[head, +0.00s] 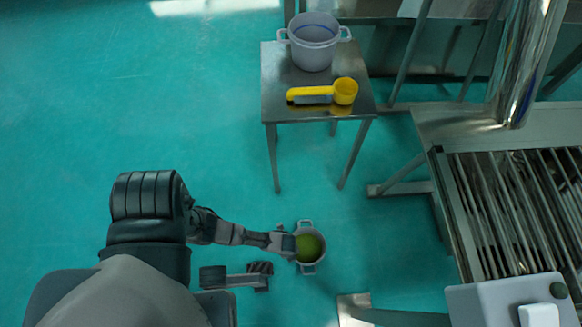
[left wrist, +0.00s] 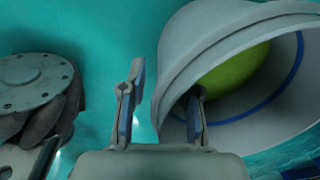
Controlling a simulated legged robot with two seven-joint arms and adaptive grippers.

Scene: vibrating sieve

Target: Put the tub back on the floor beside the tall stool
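A pale grey two-handled tub (head: 320,263) with a round green thing (head: 309,247) inside is low down, below the tall stool (head: 277,104) in the head view. It looks upright and at or close to the floor; contact is hard to tell. My left gripper (head: 290,244) is at the tub's left side. In the left wrist view, the fingers of my left gripper (left wrist: 162,105) are apart, one outside the tub wall (left wrist: 185,65) and one at its inner side, over the green thing (left wrist: 235,75). Teal floor shows between the outer finger and the wall. My right gripper is not seen.
A metal frame with a slatted bed (head: 510,205) is at the right. A grey control box (head: 490,303) is at the lower right. Open floor (head: 130,90) lies to the left.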

